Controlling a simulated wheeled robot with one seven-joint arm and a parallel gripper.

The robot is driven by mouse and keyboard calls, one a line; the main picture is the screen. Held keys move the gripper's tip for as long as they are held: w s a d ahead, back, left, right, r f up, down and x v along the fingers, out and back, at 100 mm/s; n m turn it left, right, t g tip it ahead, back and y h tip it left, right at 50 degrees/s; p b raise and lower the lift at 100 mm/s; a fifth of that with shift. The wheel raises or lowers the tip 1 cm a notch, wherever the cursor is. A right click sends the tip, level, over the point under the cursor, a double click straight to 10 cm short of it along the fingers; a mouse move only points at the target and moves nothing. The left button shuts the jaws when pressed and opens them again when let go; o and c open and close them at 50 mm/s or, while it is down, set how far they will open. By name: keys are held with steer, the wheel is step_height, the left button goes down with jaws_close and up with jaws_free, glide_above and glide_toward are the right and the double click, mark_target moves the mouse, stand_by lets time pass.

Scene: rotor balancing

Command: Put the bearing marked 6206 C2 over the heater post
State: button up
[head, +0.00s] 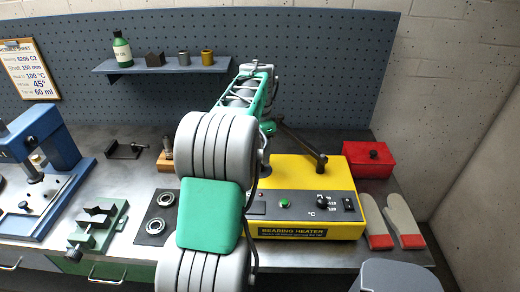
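Two steel ring bearings lie flat on a dark mat (143,238) left of my arm, one farther back (166,199) and one nearer (155,226). Their markings are too small to read, so I cannot tell which is 6206 C2. My arm hides the mat's right side. The yellow bearing heater (305,180) stands right of my arm, with a dark bar (302,146) slanting over its top. I cannot make out the heater post clearly; my arm covers the heater's left part. My arm reaches over the bench, and its gripper fingers do not show.
A blue press (40,145) and a green vise (97,222) stand at left. A red box (368,160) and gloves (402,220) lie right of the heater. A shelf (165,66) with a bottle and small parts hangs behind. A job sheet (28,70) reads 6206 C2.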

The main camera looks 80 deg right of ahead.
mark_target(260, 171)
stand_by(0.5)
steer(key=shift+f+b, duration=1.45)
steer(key=shift+f, duration=1.25)
steer(key=o, duration=1.3)
step_height(260, 171, up, 9)
steer(key=p, duration=0.7)
